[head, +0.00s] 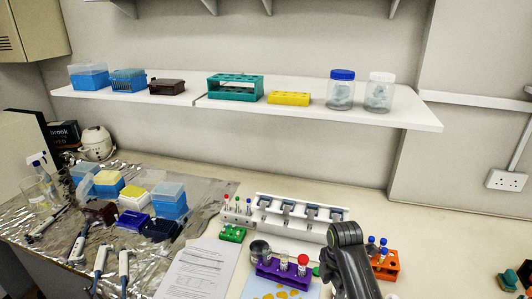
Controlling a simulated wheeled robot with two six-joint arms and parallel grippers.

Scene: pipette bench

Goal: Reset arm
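A dark grey arm segment of mine (350,262) rises from the bottom edge, right of the middle of the head view. Its rounded upper end stands in front of the white pipette rack and between the purple tube rack (270,271) and the orange tube rack (387,272). I cannot tell which arm it belongs to. No gripper fingers show, so neither gripper is in view. The segment hides part of the bench behind it.
The white pipette rack (262,216) stands mid-bench. Pipettes (123,270) and tip boxes (170,201) lie on foil at left. A paper sheet (198,272) lies front centre. A shelf (300,113) with boxes and jars hangs above. The bench right of the orange rack is mostly clear.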

